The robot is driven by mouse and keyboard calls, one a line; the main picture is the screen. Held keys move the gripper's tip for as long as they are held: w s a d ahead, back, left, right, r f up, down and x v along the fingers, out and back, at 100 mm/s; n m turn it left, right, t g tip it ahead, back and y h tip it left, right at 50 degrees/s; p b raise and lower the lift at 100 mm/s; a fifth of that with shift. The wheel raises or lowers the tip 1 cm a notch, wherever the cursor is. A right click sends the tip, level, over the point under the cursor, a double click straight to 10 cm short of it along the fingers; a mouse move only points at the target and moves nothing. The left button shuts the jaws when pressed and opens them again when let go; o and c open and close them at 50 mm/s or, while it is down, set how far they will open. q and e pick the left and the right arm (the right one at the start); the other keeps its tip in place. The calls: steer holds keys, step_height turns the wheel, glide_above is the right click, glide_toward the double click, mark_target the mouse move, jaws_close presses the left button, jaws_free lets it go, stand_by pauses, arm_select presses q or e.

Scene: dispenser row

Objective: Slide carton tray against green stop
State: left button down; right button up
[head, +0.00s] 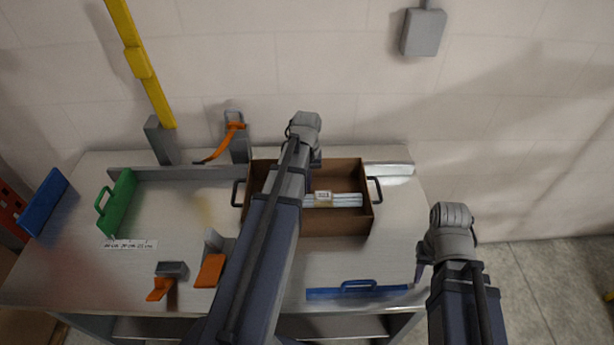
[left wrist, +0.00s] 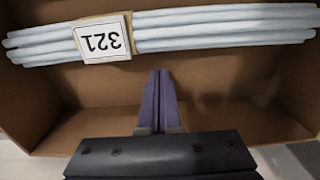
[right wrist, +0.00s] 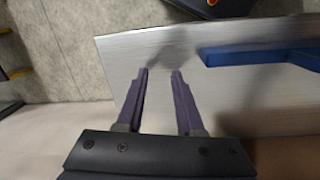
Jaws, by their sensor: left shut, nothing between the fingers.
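The carton tray (head: 338,223) is a brown open box with a dark handle at each end, at the middle back of the bench. It holds several pale tubes (head: 345,200) with a label, which reads 321 in the left wrist view (left wrist: 102,40). The green stop (head: 120,203), with a handle, stands at the left of the bench, well apart from the tray. My left gripper (left wrist: 160,75) is shut and empty over the tray's inside, beside the tubes; my arm hides part of the tray in the head view. My right gripper (right wrist: 161,72) is open and empty by the bench's right edge.
A metal rail (head: 390,169) runs along the back. A blue handled bar (head: 358,290) lies at the front right, another blue piece (head: 44,201) at far left. Orange-handled clamps (head: 211,270) stand at the front. The surface between tray and green stop looks mostly clear.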

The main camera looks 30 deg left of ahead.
arm_select(q)
step_height(320, 180, up, 10)
steer(key=p, duration=0.9)
steer(key=shift+w, duration=0.1)
steer(key=s+d+m, duration=0.3)
steer(key=s+d, duration=0.1)
steer(key=d, duration=0.5)
steer(key=s+d+m, duration=0.3)
steer(key=s+d, duration=0.1)
steer(key=d, duration=0.5)
steer(key=s+d+m+y, duration=0.1)
steer(key=s+d+m, duration=0.2)
steer(key=d, duration=0.6)
steer(key=shift+s+d+m, duration=0.4)
steer(key=shift+m, duration=0.1)
